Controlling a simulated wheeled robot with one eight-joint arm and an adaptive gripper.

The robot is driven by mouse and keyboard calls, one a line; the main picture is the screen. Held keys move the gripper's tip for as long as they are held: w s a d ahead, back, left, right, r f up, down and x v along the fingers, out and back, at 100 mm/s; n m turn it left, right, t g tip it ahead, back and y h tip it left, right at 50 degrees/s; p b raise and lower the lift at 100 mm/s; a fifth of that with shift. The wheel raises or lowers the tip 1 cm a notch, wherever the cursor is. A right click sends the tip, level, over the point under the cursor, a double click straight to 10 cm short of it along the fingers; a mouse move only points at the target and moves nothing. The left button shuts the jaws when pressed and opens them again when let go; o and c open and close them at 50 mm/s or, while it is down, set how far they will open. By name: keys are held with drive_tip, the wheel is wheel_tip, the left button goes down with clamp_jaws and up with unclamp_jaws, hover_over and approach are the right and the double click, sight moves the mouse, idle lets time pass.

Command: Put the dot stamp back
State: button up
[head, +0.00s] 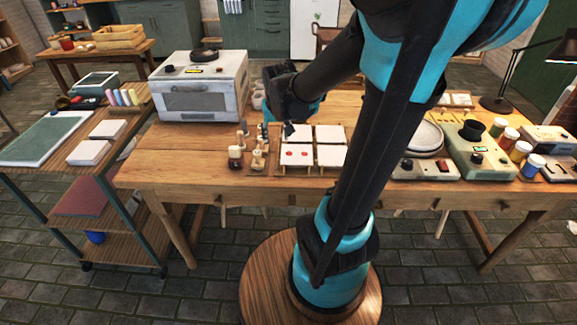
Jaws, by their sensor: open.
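Several small stamps with wooden handles (257,160) stand on the wooden table (205,160), just left of a group of white square plates (331,155). I cannot tell which of them is the dot stamp. The front left plate (296,151) carries two red dots. My gripper (287,128) is above the back left of the plates, close to the stamps, pointing down. It is open, and I see nothing held in it. Its fingertips are small and dark here, and my arm hides part of the table to the right of the plates.
A white oven (200,88) stands at the table's back left. A small dark jar (235,157) is left of the stamps. At the right are a green machine (474,150) and paint jars (520,151). The table's front left is clear.

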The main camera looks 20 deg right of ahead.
drive_tip(key=s+d+f, duration=0.1)
drive_tip(key=s+f, duration=0.2)
drive_tip(key=s, duration=0.4)
drive_tip(key=s+f, duration=0.4)
drive_tip(key=s, duration=0.3)
drive_tip(key=shift+s+d+n, duration=0.35)
drive_tip(key=shift+n, duration=0.05)
